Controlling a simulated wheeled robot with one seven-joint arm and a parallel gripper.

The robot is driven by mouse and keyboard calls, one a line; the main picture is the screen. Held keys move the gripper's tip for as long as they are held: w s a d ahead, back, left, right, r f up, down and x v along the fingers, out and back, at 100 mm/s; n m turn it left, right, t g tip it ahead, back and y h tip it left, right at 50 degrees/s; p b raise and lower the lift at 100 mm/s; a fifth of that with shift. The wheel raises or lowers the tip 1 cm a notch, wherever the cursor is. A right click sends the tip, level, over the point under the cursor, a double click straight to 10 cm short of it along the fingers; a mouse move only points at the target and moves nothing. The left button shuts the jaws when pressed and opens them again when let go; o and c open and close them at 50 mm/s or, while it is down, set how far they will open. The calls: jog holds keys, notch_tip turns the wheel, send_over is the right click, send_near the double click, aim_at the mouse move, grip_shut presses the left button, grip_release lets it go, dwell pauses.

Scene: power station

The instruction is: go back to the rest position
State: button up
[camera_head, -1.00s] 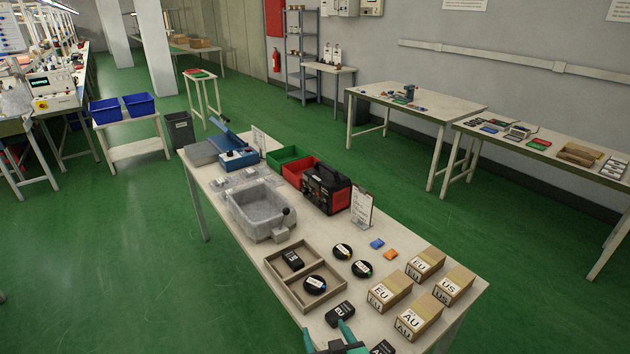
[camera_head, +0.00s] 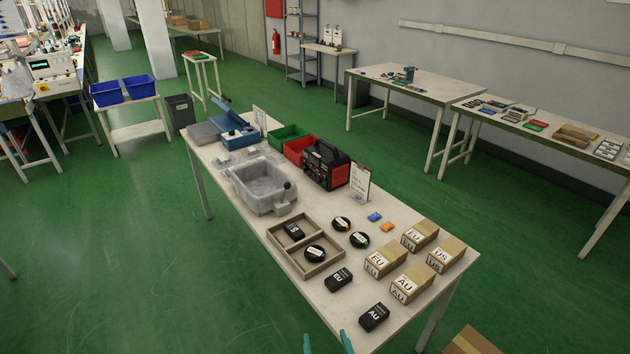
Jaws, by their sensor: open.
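My gripper (camera_head: 327,343) shows only as two teal fingertips at the bottom edge of the picture. The fingers are apart with nothing between them. They are at the near side of the white work table (camera_head: 432,283), apart from the things on it. A black EU adapter (camera_head: 338,280) and a black AU adapter (camera_head: 374,317) lie on the table's near end. The rest of my gripper is out of the picture.
A wooden divided tray (camera_head: 303,262) holds a US adapter and a round black coil. Several labelled boxes (camera_head: 411,283) stand at the right edge. A clear bin (camera_head: 262,185) and a black-and-red machine (camera_head: 326,165) stand farther back. A cardboard box (camera_head: 472,342) is at the lower right. Green floor (camera_head: 180,270) is clear at left.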

jog(key=s+f+m+h, duration=0.1)
jog(key=s+f, duration=0.2)
jog(key=s, duration=0.6)
jog(key=s+a+r+t, duration=0.1)
jog(key=s+r, duration=0.2)
jog(key=s, duration=0.8)
jog(key=s+a+r+t, duration=0.1)
jog(key=s+r+t, duration=0.1)
jog(key=s, duration=0.9)
jog(key=shift+a+r+h, duration=0.4)
jog(key=shift+r, duration=0.4)
